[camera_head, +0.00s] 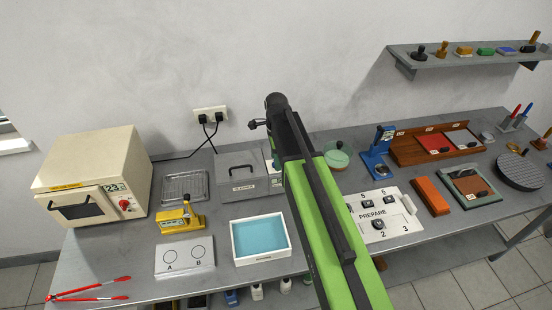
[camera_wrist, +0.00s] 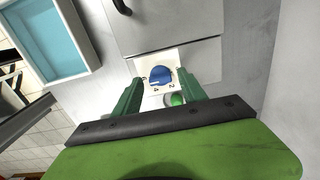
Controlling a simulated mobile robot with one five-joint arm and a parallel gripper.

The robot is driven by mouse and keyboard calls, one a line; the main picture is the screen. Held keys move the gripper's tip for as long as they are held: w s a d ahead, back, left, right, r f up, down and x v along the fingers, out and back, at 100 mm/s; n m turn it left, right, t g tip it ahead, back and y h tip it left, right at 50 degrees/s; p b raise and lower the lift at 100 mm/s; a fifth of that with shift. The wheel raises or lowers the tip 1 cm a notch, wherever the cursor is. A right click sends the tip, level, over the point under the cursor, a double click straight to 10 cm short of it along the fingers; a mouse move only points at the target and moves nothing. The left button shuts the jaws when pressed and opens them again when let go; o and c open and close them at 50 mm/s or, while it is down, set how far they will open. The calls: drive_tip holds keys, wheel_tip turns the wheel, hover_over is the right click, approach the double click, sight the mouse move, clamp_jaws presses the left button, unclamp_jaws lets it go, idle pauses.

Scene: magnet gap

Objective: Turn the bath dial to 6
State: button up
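The bath dial (camera_wrist: 161,75) is a blue knob on a white panel (camera_wrist: 172,60) in the wrist view. The numbers 2 and 4 show on the panel beside it. I cannot make out which number the dial points to. My gripper (camera_wrist: 160,77) is open, with one green finger on each side of the dial. I cannot tell whether the fingers touch it. In the head view the grey lidded bath (camera_head: 243,176) stands on the bench.
A green button (camera_wrist: 177,99) sits close to the dial, between the fingers. A white tray of blue liquid (camera_head: 261,239) stands in front of the bath. A white PREPARE panel (camera_head: 384,213) lies to the right. A wire rack (camera_head: 184,186) stands to the left.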

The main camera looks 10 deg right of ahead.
drive_tip(key=shift+r, duration=0.1)
wheel_tip(320, 180, up, 17)
drive_tip(key=p, duration=1.7)
drive_tip(key=s+f+n+b, duration=0.7)
drive_tip(key=f+n+b, duration=0.2)
drive_tip(key=f+b, duration=0.1)
drive_tip(key=s+f+n+b, duration=0.7)
drive_tip(key=f+n+b, duration=0.2)
drive_tip(key=f+b, duration=0.2)
drive_tip(key=shift+s+f, duration=0.35)
drive_tip(key=shift+s, duration=0.05)
